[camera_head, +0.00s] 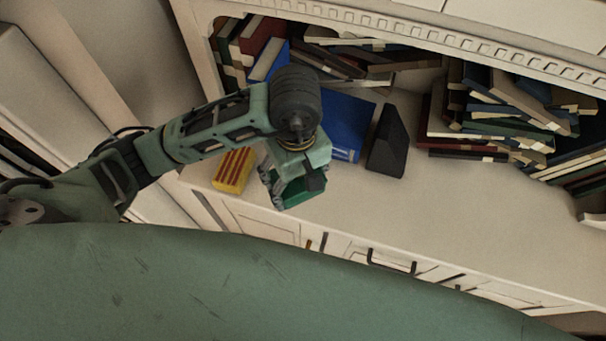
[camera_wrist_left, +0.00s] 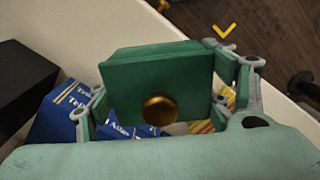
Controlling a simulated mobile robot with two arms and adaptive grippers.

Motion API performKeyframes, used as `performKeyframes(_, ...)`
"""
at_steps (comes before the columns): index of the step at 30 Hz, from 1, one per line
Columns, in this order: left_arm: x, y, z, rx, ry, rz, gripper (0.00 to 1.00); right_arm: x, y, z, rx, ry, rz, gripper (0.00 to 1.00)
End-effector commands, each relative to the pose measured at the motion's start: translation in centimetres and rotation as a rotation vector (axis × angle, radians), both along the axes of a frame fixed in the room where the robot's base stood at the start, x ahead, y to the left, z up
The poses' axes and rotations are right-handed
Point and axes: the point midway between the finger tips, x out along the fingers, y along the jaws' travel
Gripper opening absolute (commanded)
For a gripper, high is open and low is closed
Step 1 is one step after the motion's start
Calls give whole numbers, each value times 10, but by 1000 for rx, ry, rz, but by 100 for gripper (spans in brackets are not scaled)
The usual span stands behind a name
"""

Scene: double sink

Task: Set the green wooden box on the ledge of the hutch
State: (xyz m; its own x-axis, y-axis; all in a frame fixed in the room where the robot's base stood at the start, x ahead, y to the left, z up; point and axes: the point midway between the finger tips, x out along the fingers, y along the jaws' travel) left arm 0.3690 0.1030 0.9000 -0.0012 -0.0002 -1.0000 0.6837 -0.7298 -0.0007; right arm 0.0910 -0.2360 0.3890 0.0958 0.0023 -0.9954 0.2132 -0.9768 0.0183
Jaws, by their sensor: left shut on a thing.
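The green wooden box (camera_wrist_left: 180,75) fills the middle of the left wrist view, with a round brass knob on the face toward the camera. My left gripper (camera_wrist_left: 172,92) is shut on it, one finger on each side. In the head view the left gripper (camera_head: 291,187) points down over the front part of the hutch ledge (camera_head: 430,215), and the green box (camera_head: 304,190) shows partly below it. The gripper hides much of the box there. I cannot tell whether the box touches the ledge. My right gripper is not in view.
A yellow box with red stripes (camera_head: 234,170) is left of the gripper. A blue book (camera_head: 347,120) and a black wedge-shaped block (camera_head: 388,142) are to its right. Books (camera_head: 510,110) are piled at the back. The ledge's right front is bare; its front edge is near.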

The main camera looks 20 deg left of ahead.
Motion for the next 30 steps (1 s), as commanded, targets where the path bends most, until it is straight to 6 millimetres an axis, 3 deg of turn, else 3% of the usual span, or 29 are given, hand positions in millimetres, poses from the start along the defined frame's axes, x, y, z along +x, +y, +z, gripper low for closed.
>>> performKeyframes(4, 27, 3, -14, 0, 1, 2, 44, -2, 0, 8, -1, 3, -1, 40)
performKeyframes(9, 40, 5, -23, -1, -1, 0, 44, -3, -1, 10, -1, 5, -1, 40)
performKeyframes(18, 40, 5, -60, -1, 1, -1, 44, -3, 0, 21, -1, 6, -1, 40)
performKeyframes(30, 41, 6, -67, -1, -4, -2, 44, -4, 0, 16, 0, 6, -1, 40)
